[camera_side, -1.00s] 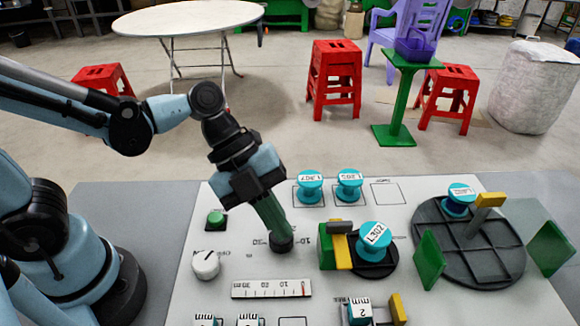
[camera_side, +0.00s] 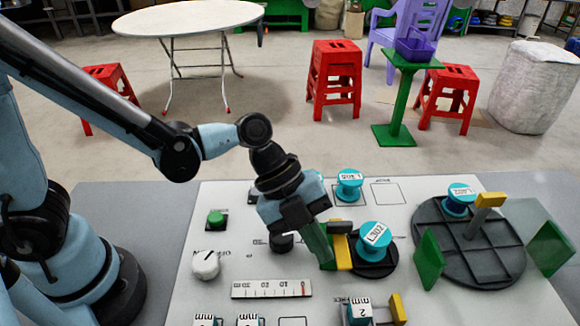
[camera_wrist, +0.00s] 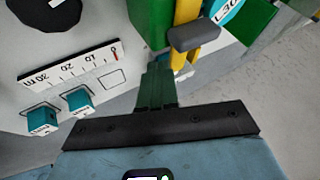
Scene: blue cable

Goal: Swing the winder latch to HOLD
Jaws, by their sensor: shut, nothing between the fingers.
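The winder holds a teal spool labelled L302 (camera_side: 375,236) on a dark round base. To its left is the latch, a yellow bar (camera_side: 343,252) with a grey handle (camera_side: 340,227), beside a green block. In the wrist view the grey handle (camera_wrist: 194,36) and yellow bar (camera_wrist: 187,12) stand just ahead and right of my fingers. My gripper (camera_side: 327,264) is shut and empty, its green fingers pointing down close to the latch's left side. It also shows in the wrist view (camera_wrist: 158,70). I cannot tell whether the fingers touch the latch. No HOLD marking is readable.
A dark turntable (camera_side: 480,262) with green panels stands to the right. A black round piece (camera_side: 282,243), a white knob (camera_side: 206,264), a green button (camera_side: 216,217) and a ruler strip (camera_side: 272,289) lie to the left. Teal cubes (camera_side: 248,320) sit at the front.

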